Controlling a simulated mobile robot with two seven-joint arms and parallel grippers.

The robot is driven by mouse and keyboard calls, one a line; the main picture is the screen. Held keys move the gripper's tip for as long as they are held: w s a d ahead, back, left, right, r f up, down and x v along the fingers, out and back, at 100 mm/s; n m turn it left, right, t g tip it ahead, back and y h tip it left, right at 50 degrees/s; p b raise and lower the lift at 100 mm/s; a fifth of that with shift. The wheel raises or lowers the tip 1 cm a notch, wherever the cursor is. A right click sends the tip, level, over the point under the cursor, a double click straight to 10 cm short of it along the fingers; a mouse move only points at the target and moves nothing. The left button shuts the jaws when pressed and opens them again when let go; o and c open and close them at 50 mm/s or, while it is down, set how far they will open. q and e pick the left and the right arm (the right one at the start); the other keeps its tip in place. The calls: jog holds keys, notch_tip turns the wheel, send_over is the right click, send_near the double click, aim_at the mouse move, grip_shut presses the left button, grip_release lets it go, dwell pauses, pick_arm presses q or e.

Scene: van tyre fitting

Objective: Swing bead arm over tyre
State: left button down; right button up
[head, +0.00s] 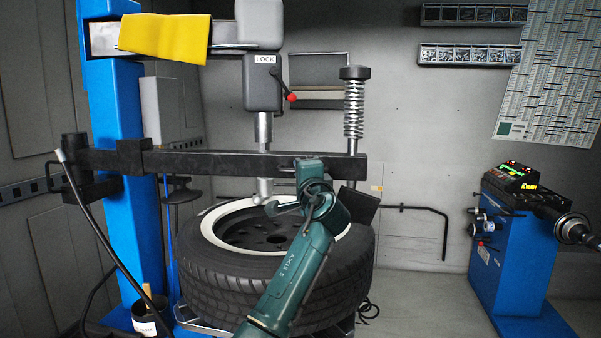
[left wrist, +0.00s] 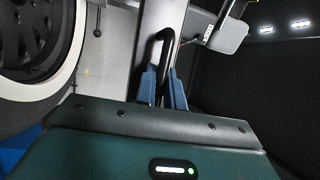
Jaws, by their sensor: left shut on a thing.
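The bead arm (head: 215,160) is a black horizontal beam pivoted at the blue post, reaching right across the tyre. A sprung plunger (head: 353,115) stands at its free end, with a dark block (head: 360,207) below. The tyre (head: 215,285) lies flat on the machine with its pale-edged wheel; both show at left in the left wrist view (left wrist: 70,75). My left arm reaches up in front of the tyre to the beam. My left gripper (left wrist: 164,76) has its blue fingers closed around a black U-shaped handle (left wrist: 158,38). Its fingers are hidden in the head view. My right gripper is not seen.
A column with a LOCK-labelled head (head: 263,85) and red lever comes down over the wheel. A yellow cloth (head: 165,38) hangs on the upper arm. A blue balancer (head: 515,250) stands at right. Floor between it and the tyre looks clear.

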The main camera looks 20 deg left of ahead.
pick_arm(q)
jog(key=c, duration=1.5)
grip_release()
jog(key=shift+s, duration=0.15)
jog(key=b+v, duration=0.1)
jog(key=v, duration=1.2)
jog(key=shift+b, duration=0.35)
